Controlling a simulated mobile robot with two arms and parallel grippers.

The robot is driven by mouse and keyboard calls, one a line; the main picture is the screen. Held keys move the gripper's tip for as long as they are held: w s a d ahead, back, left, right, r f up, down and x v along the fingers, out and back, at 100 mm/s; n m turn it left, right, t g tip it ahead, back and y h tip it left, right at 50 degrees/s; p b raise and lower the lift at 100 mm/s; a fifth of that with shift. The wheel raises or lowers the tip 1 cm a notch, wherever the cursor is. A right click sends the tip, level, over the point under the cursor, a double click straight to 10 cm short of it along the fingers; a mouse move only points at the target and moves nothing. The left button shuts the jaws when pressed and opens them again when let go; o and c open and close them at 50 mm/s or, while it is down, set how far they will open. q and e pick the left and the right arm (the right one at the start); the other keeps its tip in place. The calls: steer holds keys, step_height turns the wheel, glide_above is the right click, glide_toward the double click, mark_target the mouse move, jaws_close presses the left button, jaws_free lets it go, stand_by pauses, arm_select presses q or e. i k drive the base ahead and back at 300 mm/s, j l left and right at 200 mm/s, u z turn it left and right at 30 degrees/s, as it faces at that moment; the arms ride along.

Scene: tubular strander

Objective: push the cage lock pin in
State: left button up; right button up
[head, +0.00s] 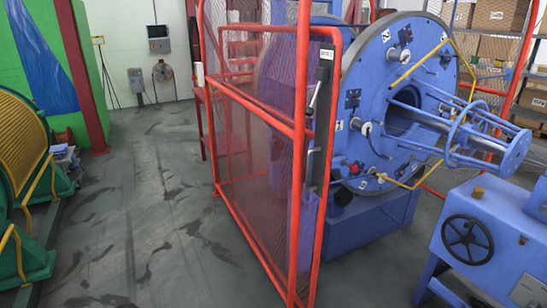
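The blue tubular strander (362,100) stands right of centre in the head view, with its large round face turned to the front right. Yellow bars and several small fittings sit on this face, and a blue open cage-like nose (514,153) sticks out to the right. I cannot make out which part is the cage lock pin. A red mesh guard (262,150) stands in front of the machine's left side and hides part of it. Neither of my grippers is in view.
A blue stand with a black handwheel (467,240) is at the lower right. Green machinery with a yellow drum (20,146) lines the left edge. Shelves with cardboard boxes (498,15) are behind. The grey floor (150,200) between the left machinery and the guard is clear.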

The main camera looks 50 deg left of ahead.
mark_target(353, 169)
steer(key=u, duration=1.15)
